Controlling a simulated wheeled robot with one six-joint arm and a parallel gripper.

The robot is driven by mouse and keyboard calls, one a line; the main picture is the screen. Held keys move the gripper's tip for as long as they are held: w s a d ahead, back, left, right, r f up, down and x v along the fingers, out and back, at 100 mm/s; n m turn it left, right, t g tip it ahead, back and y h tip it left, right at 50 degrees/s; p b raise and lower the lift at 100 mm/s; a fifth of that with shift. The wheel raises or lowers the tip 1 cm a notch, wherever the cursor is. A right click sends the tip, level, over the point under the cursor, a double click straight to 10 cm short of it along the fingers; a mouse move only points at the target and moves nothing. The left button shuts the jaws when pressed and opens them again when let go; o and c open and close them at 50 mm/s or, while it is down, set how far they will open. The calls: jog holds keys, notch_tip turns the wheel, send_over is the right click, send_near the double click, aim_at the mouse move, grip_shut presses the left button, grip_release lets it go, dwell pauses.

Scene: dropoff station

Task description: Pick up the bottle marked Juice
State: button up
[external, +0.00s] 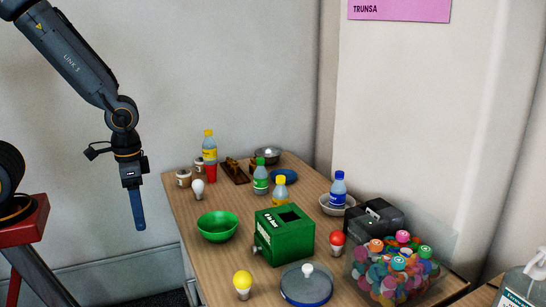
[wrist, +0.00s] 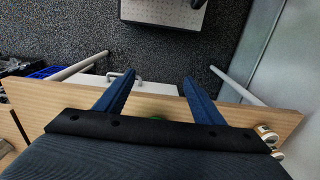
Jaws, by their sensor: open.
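Several bottles stand on the wooden table (external: 190,220); their lettering is too small to read, so I cannot tell which is marked Juice. A yellow-capped bottle with a yellow label (external: 209,147) stands at the back left. A green-capped bottle (external: 260,178) stands mid-table. Another yellow-capped bottle (external: 280,190) is partly hidden behind the green box. A blue-capped bottle (external: 338,189) is in or just behind a white bowl. My gripper (external: 138,218) points down left of the table, apart from every bottle. In the wrist view its blue fingers (wrist: 158,80) are spread and empty.
A green bowl (external: 217,228), green box (external: 285,238), yellow bulb (external: 243,284) and lidded pan (external: 306,286) fill the front. A clear bin of colorful pieces (external: 395,275) and a black case (external: 376,218) are right. A red cup (external: 211,173) is beside the back-left bottle.

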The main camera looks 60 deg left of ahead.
jog(key=shift+w, duration=0.1)
jog(key=n+t+y+p, duration=0.3)
jog(key=n+p, duration=0.1)
jog(key=n, duration=0.4)
send_over(280, 197)
jog(key=s, duration=0.1)
jog(key=shift+s+a+f, duration=0.1)
jog(key=shift+a+f, duration=0.1)
jog(key=shift+f, duration=0.55)
jog(key=shift+w+a+f+t, duration=0.15)
jog(key=shift+w+f+t, duration=0.2)
jog(key=shift+f, duration=0.2)
jog(key=shift+p+x, duration=0.95)
jog(key=shift+x, duration=2.35)
jog(key=shift+s+f, duration=0.1)
jog(key=shift+s, duration=0.05)
jog(key=c, duration=1.1)
jog(key=shift+c, duration=0.2)
